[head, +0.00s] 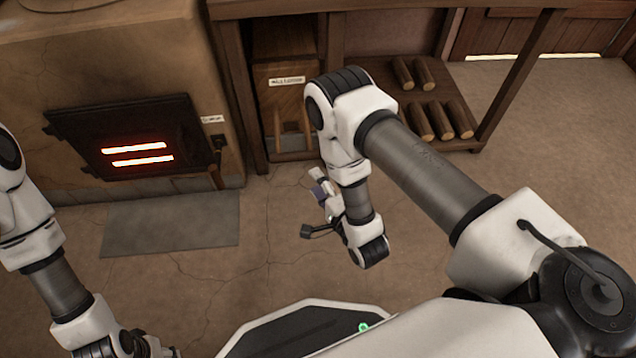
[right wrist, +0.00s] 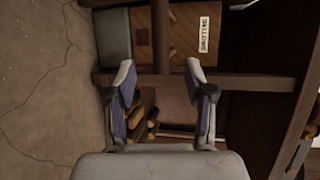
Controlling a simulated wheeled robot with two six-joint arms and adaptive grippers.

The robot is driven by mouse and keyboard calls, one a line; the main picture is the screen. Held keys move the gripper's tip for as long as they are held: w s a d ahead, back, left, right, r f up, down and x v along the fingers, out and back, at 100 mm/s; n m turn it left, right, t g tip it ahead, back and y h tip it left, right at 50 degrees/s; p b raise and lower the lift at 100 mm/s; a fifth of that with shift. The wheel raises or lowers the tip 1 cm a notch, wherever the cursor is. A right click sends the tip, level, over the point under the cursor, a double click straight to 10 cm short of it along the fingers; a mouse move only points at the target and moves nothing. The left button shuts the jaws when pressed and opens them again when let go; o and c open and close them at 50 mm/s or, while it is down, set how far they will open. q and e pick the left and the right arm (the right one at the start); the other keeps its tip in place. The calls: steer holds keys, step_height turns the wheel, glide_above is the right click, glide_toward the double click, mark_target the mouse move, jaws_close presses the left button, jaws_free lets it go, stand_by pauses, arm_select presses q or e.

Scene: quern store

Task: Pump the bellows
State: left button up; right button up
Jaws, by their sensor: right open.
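The bellows (head: 278,97) is a brown wooden box with a white label, set in the bench frame to the right of the oven. In the right wrist view the labelled wooden front (right wrist: 172,45) lies beyond the fingertips. My right gripper (head: 313,207) is open and empty, over the floor in front of the bellows and apart from it. Its two spread fingers show in the right wrist view (right wrist: 160,82). My left gripper (head: 150,347) is mostly cut off at the bottom left.
A clay oven (head: 110,60) with a dark door (head: 125,137) and two glowing slots stands at the left. A grey floor plate (head: 170,222) lies before it. Several logs (head: 437,118) lie on a low shelf of the wooden bench (head: 490,75). The cracked floor between is clear.

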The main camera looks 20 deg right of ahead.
mark_target(299, 160)
steer(key=x, duration=0.5)
steer(key=shift+d, duration=0.1)
steer(key=b+x, duration=0.3)
steer(key=x, duration=0.3)
steer(key=shift+w+f, duration=0.2)
steer(key=shift+w, duration=0.15)
steer(key=shift+w+r, duration=0.1)
steer(key=shift+w, duration=0.2)
jaws_close()
